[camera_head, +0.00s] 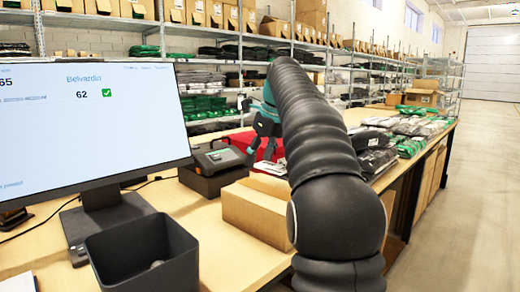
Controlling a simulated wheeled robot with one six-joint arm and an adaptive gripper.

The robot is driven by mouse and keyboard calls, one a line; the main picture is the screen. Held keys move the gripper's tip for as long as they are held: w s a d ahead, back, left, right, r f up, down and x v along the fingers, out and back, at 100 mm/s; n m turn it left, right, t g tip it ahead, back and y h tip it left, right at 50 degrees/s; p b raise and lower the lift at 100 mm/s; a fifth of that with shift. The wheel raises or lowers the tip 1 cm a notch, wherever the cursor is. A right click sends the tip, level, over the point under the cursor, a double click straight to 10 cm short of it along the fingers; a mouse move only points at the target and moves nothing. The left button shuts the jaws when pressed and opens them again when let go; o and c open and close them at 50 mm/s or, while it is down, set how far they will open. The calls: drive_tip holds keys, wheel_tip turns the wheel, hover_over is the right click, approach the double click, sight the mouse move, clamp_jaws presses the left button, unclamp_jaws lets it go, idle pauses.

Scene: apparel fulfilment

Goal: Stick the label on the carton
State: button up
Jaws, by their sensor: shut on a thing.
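A closed brown carton (255,212) stands on the wooden table, left of my arm. Its right end is hidden behind my black arm. My gripper (262,145), with teal and dark parts, is above and behind the carton, near the label printer (214,165), and apart from the carton. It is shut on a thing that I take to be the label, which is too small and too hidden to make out. No label shows on the carton faces that I can see.
A monitor (85,120) and a dark open bin (142,255) stand at the left. A red item (240,140) lies behind the printer. Bagged garments (410,130) cover the table's right part. Shelves with boxes line the back. Bare table shows left of the carton.

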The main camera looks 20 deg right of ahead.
sight(257, 185)
wheel_tip(257, 185, down, 4)
drive_tip(key=shift+s+r+b, duration=0.1)
drive_tip(key=shift+b, duration=0.25)
drive_tip(key=shift+f+b, duration=0.95)
drive_tip(key=shift+f, duration=0.15)
drive_tip(key=shift+p, duration=0.9)
drive_tip(key=shift+f, duration=0.1)
idle(0.5)
drive_tip(key=shift+p, duration=0.4)
idle(0.4)
drive_tip(key=o, duration=0.9)
drive_tip(key=shift+o, duration=0.2)
drive_tip(key=shift+r, duration=0.25)
